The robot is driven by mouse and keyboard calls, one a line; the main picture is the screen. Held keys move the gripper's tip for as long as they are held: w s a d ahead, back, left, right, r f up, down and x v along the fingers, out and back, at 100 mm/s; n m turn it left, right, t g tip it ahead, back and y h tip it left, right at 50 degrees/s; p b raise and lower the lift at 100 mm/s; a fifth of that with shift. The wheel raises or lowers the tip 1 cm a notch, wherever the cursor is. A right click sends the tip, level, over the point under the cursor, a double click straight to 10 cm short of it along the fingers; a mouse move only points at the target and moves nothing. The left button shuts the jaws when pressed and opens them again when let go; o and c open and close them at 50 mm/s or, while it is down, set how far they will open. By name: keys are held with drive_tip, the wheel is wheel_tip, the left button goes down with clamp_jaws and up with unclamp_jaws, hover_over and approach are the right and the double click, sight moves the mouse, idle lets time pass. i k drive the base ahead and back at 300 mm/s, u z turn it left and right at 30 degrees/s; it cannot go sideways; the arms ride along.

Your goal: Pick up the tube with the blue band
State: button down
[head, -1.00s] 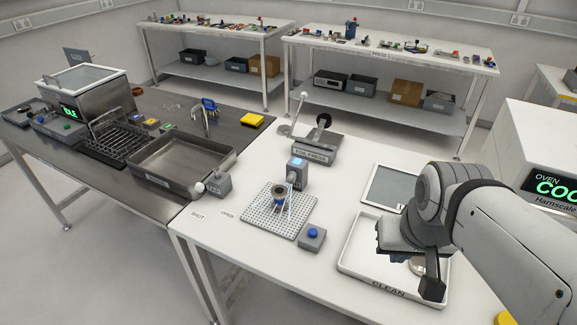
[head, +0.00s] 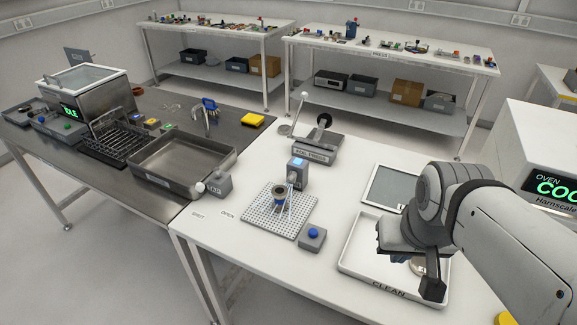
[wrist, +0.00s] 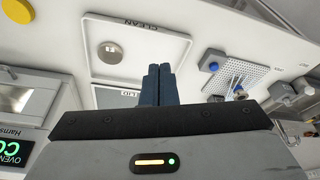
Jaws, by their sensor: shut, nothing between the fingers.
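A short upright tube with a dark rim and what looks like a blue band (head: 279,204) stands on the perforated plate (head: 257,224) in the head view. In the wrist view the plate (wrist: 228,73) is at the right, and the tube there is small and hard to make out. My gripper (wrist: 160,70) is shut and empty, its two dark blue fingers together. In the head view it hangs over the CLEAN tray at the right, well apart from the tube, with its fingers mostly hidden by my wrist.
The white CLEAN tray (head: 351,258) holds a round brass-coloured disc (wrist: 110,52). A blue-button box (head: 313,237) and a grey post with a blue screen (head: 298,174) flank the plate. A press (head: 317,149) stands behind, a steel basin (head: 150,178) left, and an oven (head: 535,150) right.

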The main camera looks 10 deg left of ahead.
sight(279, 192)
drive_tip(key=z, duration=0.8)
drive_tip(key=k, duration=1.1)
drive_tip(key=u, duration=1.2)
drive_tip(key=i, duration=1.5)
drive_tip(key=u, duration=0.05)
